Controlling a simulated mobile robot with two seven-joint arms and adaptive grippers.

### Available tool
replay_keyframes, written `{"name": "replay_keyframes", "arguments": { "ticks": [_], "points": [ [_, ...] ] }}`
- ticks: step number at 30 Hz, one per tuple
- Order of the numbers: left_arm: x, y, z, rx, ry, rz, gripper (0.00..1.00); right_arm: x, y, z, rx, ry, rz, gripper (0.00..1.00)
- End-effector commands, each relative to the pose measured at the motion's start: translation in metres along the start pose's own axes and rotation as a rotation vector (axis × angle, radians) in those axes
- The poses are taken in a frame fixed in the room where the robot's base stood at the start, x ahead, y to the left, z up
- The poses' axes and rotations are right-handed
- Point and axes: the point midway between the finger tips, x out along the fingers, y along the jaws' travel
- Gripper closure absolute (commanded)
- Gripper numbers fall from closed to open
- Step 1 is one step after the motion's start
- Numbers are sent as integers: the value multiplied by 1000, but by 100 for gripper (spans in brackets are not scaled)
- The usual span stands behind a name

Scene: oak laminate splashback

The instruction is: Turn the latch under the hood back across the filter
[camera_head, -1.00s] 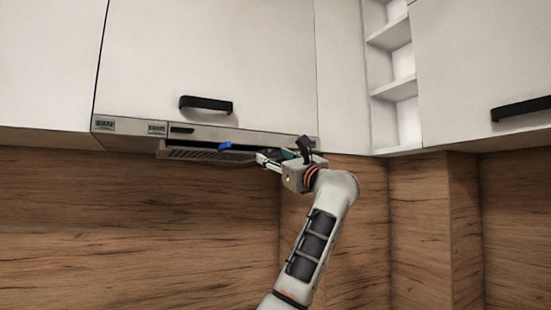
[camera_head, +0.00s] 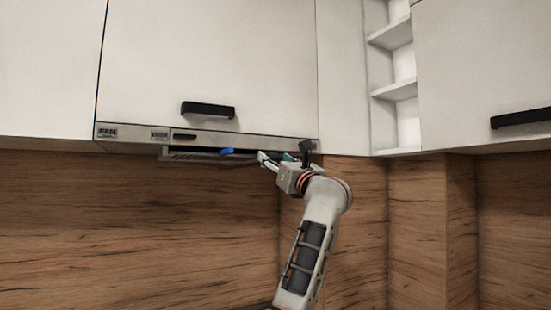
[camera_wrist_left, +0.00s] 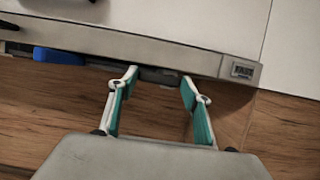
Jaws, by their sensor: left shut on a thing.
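The hood (camera_head: 260,138) is a thin metal strip under the white cabinet. Its slatted filter (camera_head: 180,157) shows edge-on beneath it, nearly level. A blue latch (camera_head: 227,151) sits at the filter's front edge; it also shows in the left wrist view (camera_wrist_left: 72,57), left of the fingers and apart from them. My left gripper (camera_head: 263,158) is under the hood, to the right of the latch. Its teal-lined fingers (camera_wrist_left: 158,80) are closed on a dark grey piece at the underside, which looks like part of the filter. The exact contact is hidden. My right gripper is out of view.
A black cabinet handle (camera_head: 208,110) is above the hood. The hood's front strip is close over my fingers. Open white shelves (camera_head: 395,90) stand to the right. The wood splashback (camera_head: 130,220) is behind, with free room below the hood.

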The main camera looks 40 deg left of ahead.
Motion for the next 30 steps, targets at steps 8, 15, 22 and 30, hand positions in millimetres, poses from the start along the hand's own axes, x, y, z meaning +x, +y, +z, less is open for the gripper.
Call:
{"name": "replay_keyframes", "arguments": {
  "ticks": [8,15,22,30],
  "points": [
    [0,0,0,4,-2,1,35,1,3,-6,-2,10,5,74],
    [-1,0,0,3,-1,1,35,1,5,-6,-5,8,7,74],
    [-28,-1,-1,1,0,-2,35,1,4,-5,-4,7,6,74],
    [-83,-1,-1,1,-1,-2,35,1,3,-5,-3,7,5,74]
  ]
}}
